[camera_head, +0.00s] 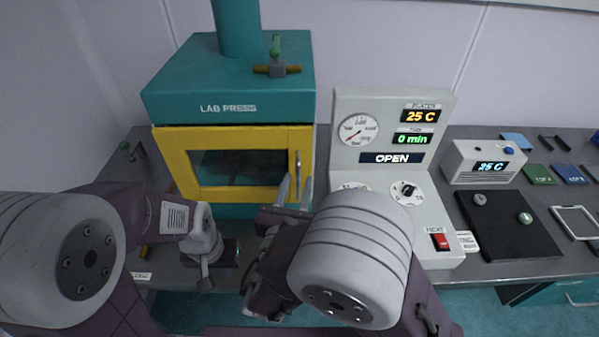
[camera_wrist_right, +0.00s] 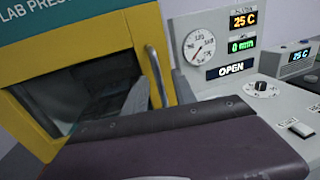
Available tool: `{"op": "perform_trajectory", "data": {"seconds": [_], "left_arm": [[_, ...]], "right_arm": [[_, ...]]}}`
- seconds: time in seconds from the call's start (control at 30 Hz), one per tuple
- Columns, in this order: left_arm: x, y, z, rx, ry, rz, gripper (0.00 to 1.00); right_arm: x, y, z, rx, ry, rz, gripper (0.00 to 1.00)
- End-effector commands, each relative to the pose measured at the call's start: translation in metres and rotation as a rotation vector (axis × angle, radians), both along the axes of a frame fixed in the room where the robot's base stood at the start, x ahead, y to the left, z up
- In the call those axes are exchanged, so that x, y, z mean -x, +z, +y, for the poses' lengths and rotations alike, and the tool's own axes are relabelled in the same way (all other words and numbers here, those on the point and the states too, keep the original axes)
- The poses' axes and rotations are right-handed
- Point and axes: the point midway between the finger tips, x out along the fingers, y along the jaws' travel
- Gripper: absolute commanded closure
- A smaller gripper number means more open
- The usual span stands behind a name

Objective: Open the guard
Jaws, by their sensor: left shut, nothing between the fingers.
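The guard is a yellow-framed door (camera_head: 185,188) with a dark window on the front of the teal lab press (camera_head: 230,85). It looks closed. Its upright metal handle (camera_head: 298,163) is on the right side of the frame; the handle also shows in the right wrist view (camera_wrist_right: 156,76). My right gripper (camera_head: 294,190) is open, its two fingers apart and pointing up close to the handle's lower end. I cannot tell whether they touch the handle. My left gripper (camera_head: 205,282) is shut and empty, lower left, below the press front.
A control panel (camera_head: 345,105) stands just right of the press, with a display reading OPEN and a red heat switch (camera_head: 440,241). Further right are a small white display box (camera_head: 484,163) and a black plate (camera_head: 510,235) on the grey bench. My arms cover much of the front.

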Motion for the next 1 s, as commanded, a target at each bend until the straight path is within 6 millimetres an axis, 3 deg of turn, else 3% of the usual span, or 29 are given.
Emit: {"op": "perform_trajectory", "data": {"seconds": [0.2, 0.47, 0.57, 0.6, 1.0], "left_arm": [[0.0, 0.005, 0.0, 0.0, 0.0, 0.0, 1.0], [0.0, 0.004, 0.0, 0.0, 0.0, 0.0, 1.0], [0.0, 0.004, 0.0, 0.0, 0.0, 0.0, 1.0], [0.0, 0.004, 0.0, 0.0, 0.0, 0.0, 1.0], [0.0, 0.005, 0.0, 0.0, 0.0, 0.0, 1.0]], "right_arm": [[-0.025, 0.0, -0.005, 0.0, -0.001, 0.0, 0.67], [-0.026, 0.0, -0.005, 0.0, 0.001, 0.0, 0.67], [-0.026, 0.0, -0.005, 0.0, 0.001, 0.0, 0.95], [-0.026, 0.0, -0.005, 0.0, 0.001, 0.0, 1.0], [-0.026, 0.001, -0.005, -0.001, 0.001, -0.001, 1.0]]}}
